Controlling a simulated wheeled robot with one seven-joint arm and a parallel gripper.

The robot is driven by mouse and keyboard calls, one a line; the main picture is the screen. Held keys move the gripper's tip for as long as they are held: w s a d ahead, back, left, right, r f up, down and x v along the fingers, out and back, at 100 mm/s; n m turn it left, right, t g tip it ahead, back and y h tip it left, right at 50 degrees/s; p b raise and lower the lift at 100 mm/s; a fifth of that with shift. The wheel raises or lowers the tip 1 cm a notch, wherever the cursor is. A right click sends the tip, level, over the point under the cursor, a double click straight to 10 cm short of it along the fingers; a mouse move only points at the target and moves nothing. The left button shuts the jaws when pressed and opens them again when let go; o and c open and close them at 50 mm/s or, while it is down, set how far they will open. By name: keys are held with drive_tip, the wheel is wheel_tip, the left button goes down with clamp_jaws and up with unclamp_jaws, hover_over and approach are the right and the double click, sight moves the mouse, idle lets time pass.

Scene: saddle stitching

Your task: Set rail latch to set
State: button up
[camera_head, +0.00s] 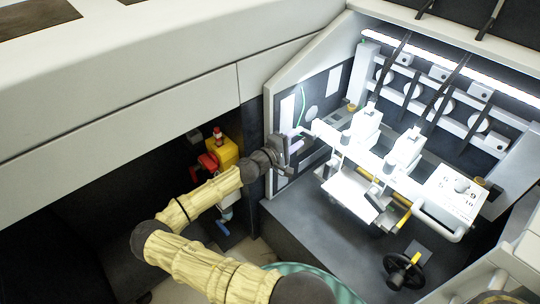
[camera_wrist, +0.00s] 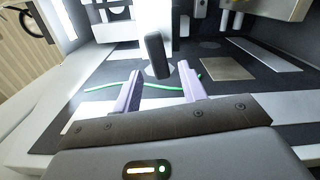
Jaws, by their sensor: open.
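My gripper (camera_head: 298,136) is at the left side panel of the lit machine bay in the head view. In the wrist view my gripper (camera_wrist: 159,70) has its two pale purple fingers apart with nothing held between them. A dark upright lever with a rounded end (camera_wrist: 155,46) stands beyond and between the fingertips, near a pale round base (camera_wrist: 158,73). It may be the rail latch; no label is legible. I cannot tell whether the fingers touch it. In the head view the lever cannot be made out behind my gripper.
A green cable (camera_wrist: 105,87) runs across the panel close to the fingers. White machine blocks (camera_head: 403,150), a dial box (camera_head: 455,194) and a black handwheel (camera_head: 404,271) stand to the right. A yellow box (camera_head: 222,153) sits in the dark recess beside my arm. The grey bay floor (camera_head: 310,222) has free room.

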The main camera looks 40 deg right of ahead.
drive_tip(key=s+a, duration=0.1)
drive_tip(key=a, duration=1.2)
drive_tip(key=shift+s, duration=0.15)
